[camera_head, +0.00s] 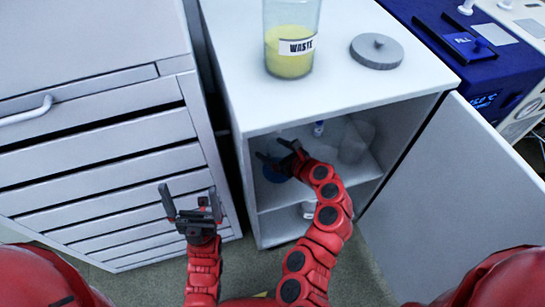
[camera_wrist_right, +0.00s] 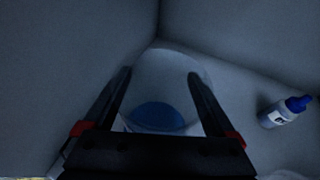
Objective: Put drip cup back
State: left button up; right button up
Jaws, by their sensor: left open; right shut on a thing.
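The drip cup (camera_wrist_right: 168,72) is a clear cup with blue at its bottom, seen in the right wrist view between my fingers. In the head view its blue part (camera_head: 274,174) shows inside the cabinet's upper compartment, partly hidden by my right gripper. My right gripper (camera_head: 277,157) is shut on the cup near the left of that compartment; in the wrist view its fingers (camera_wrist_right: 160,78) lie on either side of it. I cannot tell whether the cup touches the shelf. My left gripper (camera_head: 190,203) is open and empty, in front of the drawers at left.
The open cabinet (camera_head: 235,95) has its door (camera_head: 455,190) swung to the right. A small blue-capped bottle (camera_wrist_right: 280,112) and clear vessels (camera_head: 354,143) stand right of the cup. A WASTE jar (camera_head: 290,62) and grey lid (camera_head: 377,51) are on top. Drawers (camera_head: 110,160) stand at left.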

jog(key=shift+w+f, duration=0.1)
jog(key=shift+w, duration=0.15)
notch_tip(320, 180, down, 4)
jog(key=shift+a+r+b, duration=0.1)
jog(key=shift+r+b, duration=0.15)
jog(key=shift+b, duration=0.65)
jog(key=shift+r, duration=0.1)
jog(key=o, duration=1.4)
